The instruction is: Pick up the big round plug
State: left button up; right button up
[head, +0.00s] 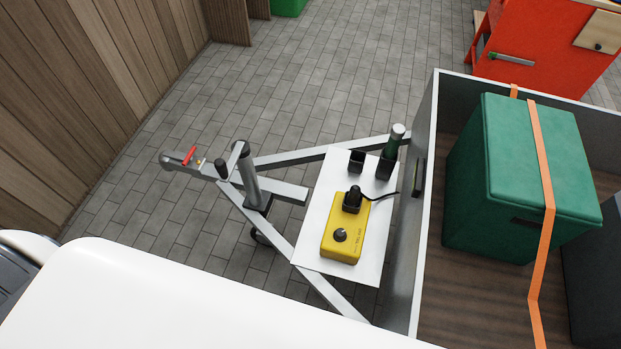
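A black round plug (353,196) stands upright at the far end of a yellow box (342,245). A thin black cable (383,195) runs from it to the right, toward the trailer's wall. I take this to be the big round plug; whether it is seated in a socket I cannot tell. The box also carries a dark round knob or cap (340,235) at its near end. The box lies on a white plate (312,258) over the trailer's drawbar. Neither of my grippers is in view.
The grey trailer wall (424,190) rises close on the right, with a strapped green case (485,180) inside. A jockey-wheel post (248,175) stands left.

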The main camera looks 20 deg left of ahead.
aim_at(353, 198)
jog(key=j, duration=0.1)
jog(key=j+z, duration=0.35)
jog(key=i+j+z, duration=0.1)
jog(key=j+z, duration=0.6)
jog(key=j, duration=0.15)
